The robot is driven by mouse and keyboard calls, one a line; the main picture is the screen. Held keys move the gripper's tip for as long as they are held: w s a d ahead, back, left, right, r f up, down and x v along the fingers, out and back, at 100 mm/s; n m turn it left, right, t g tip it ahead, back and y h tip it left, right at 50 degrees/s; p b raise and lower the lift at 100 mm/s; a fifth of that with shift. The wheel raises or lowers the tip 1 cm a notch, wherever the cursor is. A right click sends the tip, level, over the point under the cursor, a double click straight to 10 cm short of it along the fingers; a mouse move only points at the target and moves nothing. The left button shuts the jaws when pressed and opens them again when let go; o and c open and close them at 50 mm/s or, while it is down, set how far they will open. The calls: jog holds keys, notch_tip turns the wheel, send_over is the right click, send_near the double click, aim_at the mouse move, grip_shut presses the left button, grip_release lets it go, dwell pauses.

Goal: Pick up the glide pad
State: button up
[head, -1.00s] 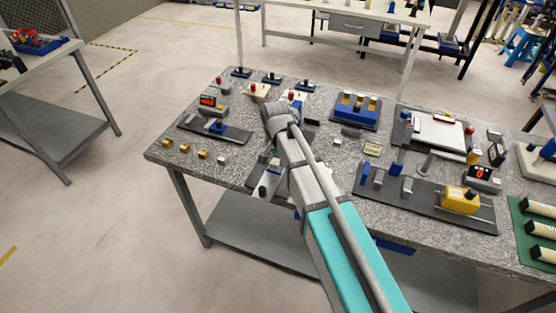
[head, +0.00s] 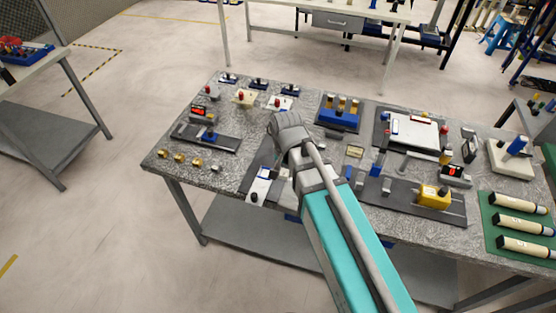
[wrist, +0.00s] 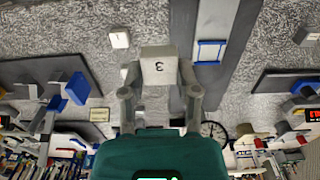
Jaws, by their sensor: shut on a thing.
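My gripper (wrist: 160,90) is shut on a pale grey block marked 3 (wrist: 158,66), apparently the glide pad. The block sits between both fingertips in the wrist view, with the speckled bench top behind it. I cannot tell how far it is above the bench. In the head view my arm hides the gripper tips and the block.
The grey speckled bench (head: 225,178) is crowded. A dark strip with a blue-framed white piece (head: 263,173) lies close beside my arm. A blue rack (head: 338,118), a white-topped fixture (head: 410,132) and a yellow block (head: 434,197) stand to the right. Several brass pieces line the left front.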

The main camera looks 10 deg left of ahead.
jog(key=shift+s+d+r+p, duration=0.2)
jog(key=shift+s+d+r, duration=0.1)
jog(key=shift+s+d, duration=0.2)
jog(key=shift+s+d+r+p, duration=0.15)
jog(key=shift+s+d+r, duration=0.15)
jog(key=shift+s+d, duration=0.15)
jog(key=shift+w, duration=0.1)
jog(key=shift+d, duration=0.1)
dwell(0.4)
